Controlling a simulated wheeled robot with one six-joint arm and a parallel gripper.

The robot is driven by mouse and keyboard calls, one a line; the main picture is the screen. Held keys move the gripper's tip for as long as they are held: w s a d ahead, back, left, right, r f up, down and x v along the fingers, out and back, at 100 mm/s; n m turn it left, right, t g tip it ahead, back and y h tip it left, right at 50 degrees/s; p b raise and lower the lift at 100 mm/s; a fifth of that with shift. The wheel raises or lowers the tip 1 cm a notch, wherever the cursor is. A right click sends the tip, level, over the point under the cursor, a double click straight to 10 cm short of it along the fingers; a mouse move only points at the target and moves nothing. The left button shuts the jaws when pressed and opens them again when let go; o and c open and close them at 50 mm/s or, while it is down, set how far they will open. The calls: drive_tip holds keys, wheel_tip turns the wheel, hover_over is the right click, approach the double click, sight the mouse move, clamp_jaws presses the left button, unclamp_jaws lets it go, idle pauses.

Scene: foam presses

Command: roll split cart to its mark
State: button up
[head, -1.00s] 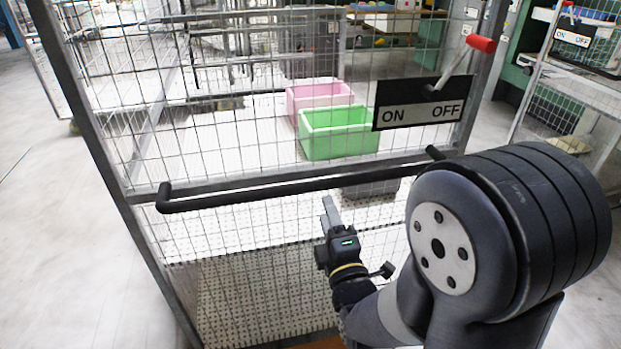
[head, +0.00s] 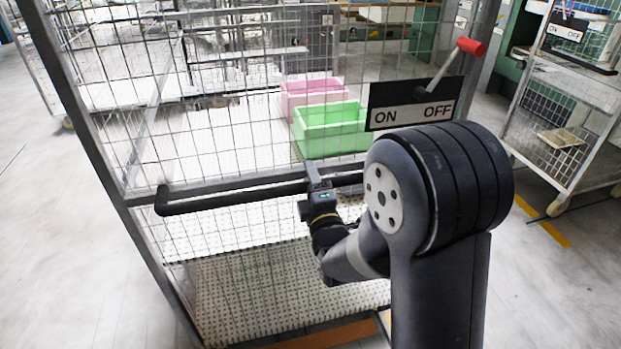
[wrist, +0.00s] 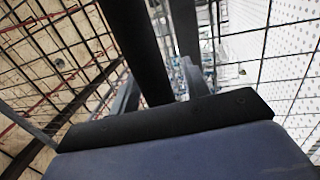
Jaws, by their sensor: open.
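The wire-mesh cart (head: 215,150) stands close in front of me, with a black handle bar (head: 235,196) across its near side. My gripper (head: 315,172) is at the right part of this bar, jaws open. In the wrist view the bar (wrist: 138,45) runs between my fingers; whether they touch it, I cannot tell. An ON/OFF plate (head: 412,113) with a red-tipped lever (head: 456,62) is on the cart's right post; the lever leans up to the right. Orange floor tape (head: 322,337) shows at the cart's near foot; I cannot tell whether it is the mark.
A green bin (head: 330,140) and a pink bin (head: 300,95) show through the mesh. A second mesh cart (head: 560,130) with its own ON/OFF plate stands at right, with orange floor tape (head: 553,234) near it. The floor at left (head: 60,240) is clear.

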drive_tip(key=shift+c, duration=0.6)
clamp_jaws()
drive_tip(key=shift+f, duration=0.15)
